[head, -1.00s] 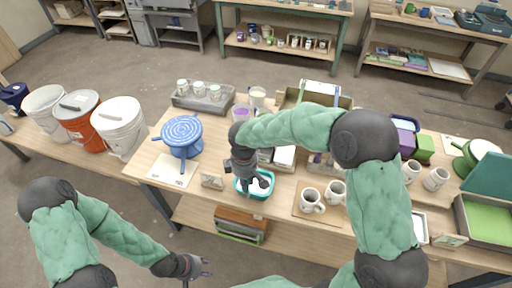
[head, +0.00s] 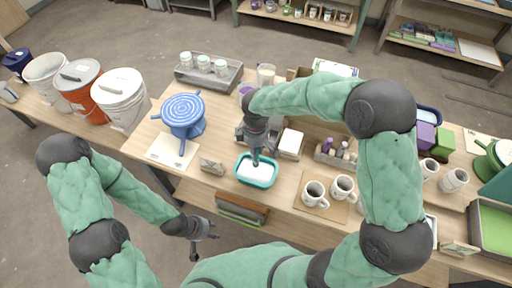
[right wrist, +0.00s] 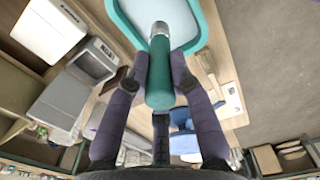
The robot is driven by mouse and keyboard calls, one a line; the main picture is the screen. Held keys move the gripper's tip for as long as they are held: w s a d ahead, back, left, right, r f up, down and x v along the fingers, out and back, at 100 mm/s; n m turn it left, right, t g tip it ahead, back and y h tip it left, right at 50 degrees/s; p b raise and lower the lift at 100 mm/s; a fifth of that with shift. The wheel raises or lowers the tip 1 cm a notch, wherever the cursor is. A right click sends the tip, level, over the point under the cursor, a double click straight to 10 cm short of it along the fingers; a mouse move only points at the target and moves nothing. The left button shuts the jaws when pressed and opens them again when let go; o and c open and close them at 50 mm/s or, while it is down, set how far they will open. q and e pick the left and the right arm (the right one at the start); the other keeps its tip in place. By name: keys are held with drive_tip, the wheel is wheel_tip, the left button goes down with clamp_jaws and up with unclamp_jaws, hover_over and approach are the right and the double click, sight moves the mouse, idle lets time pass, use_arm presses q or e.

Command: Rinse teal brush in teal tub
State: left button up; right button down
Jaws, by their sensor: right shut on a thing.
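The teal brush (right wrist: 160,75) has a thick teal handle and a metal ferrule; its bristle end is not clear to see. My right gripper (head: 256,142) is shut around the handle, which also shows in the right wrist view (right wrist: 160,88). The brush points down over the teal tub (head: 243,181), a small tub with a teal rim and pale inside. The tub also shows at the top of the right wrist view (right wrist: 204,60). I cannot tell whether the tip touches the inside. My left gripper (head: 208,232) hangs in front of the table, empty, its fingers apart.
A blue banding wheel (head: 184,110) stands left of the tub on the table. A small card stand (head: 211,167) is close at the tub's left. Mugs (head: 314,194) stand on a board to the right. Several buckets (head: 119,96) are at far left.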

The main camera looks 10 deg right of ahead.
sight(255, 161)
wheel_tip(255, 161, down, 2)
drive_tip(key=shift+s+f+b, duration=0.1)
drive_tip(key=shift+f+b, duration=0.15)
drive_tip(key=shift+b, duration=0.55)
drive_tip(key=shift+f+b, duration=1.7)
drive_tip(key=shift+f, duration=1.05)
drive_tip(key=shift+a, duration=0.1)
